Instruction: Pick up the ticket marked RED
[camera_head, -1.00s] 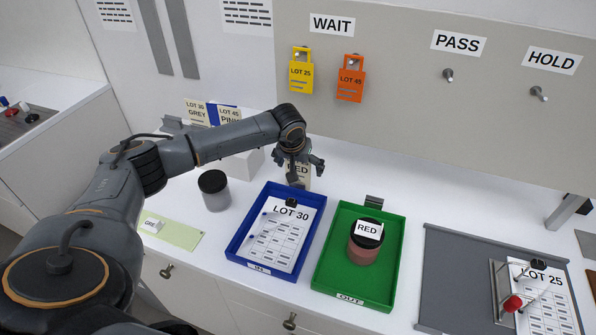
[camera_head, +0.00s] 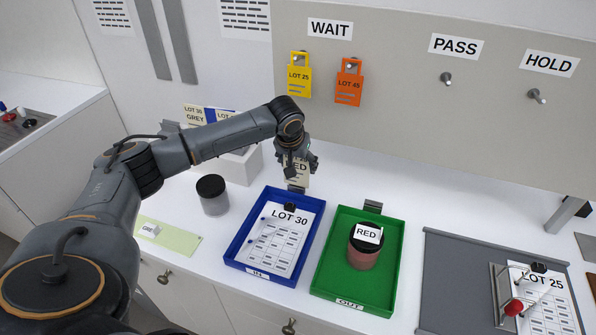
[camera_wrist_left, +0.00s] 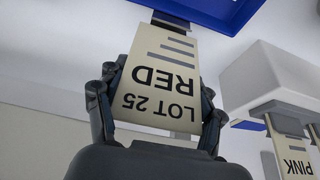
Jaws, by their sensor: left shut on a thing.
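The cream ticket marked RED (camera_head: 296,178) stands in a clip at the back edge of the blue tray (camera_head: 236,252). In the left wrist view the ticket (camera_wrist_left: 160,85) reads LOT 25 RED, upside down, and its far end meets the dark clip. My left gripper (camera_head: 301,163) is shut on the ticket, with a finger at each side edge in the wrist view. The gripper hides part of the ticket in the head view. My right gripper is out of view.
LOT 30 GREY (camera_head: 193,115) and PINK tickets stand left, partly behind my arm. The green tray (camera_head: 325,270) holds a jar labelled RED (camera_head: 364,252). Yellow (camera_head: 299,79) and orange (camera_head: 348,88) tags hang under WAIT.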

